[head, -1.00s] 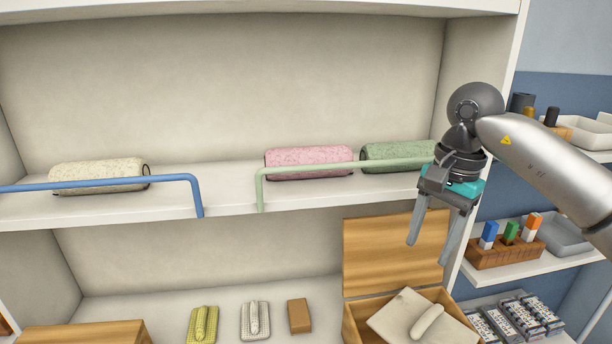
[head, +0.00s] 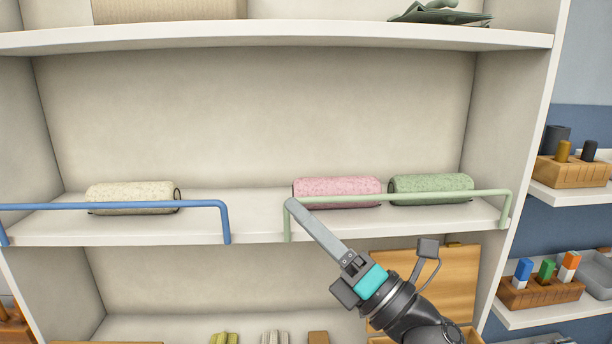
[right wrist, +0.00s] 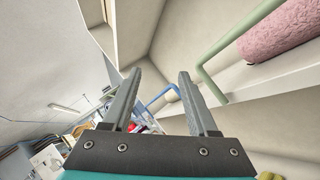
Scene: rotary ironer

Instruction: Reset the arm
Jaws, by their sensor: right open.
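My right gripper (head: 318,228) is in front of the middle shelf, near the left end of the green rail. In the right wrist view the two fingers of my right gripper (right wrist: 158,84) stand apart with nothing between them. In the head view its fingers overlap and point up and left. Whether it touches the green rail cannot be told. My left gripper is not in view.
The middle shelf (head: 150,232) holds a cream roll (head: 130,197), a pink roll (head: 337,190) and a green roll (head: 430,188). A blue rail (head: 130,205) and a green rail (head: 410,196) run along its front. A wooden box lid (head: 455,285) stands below.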

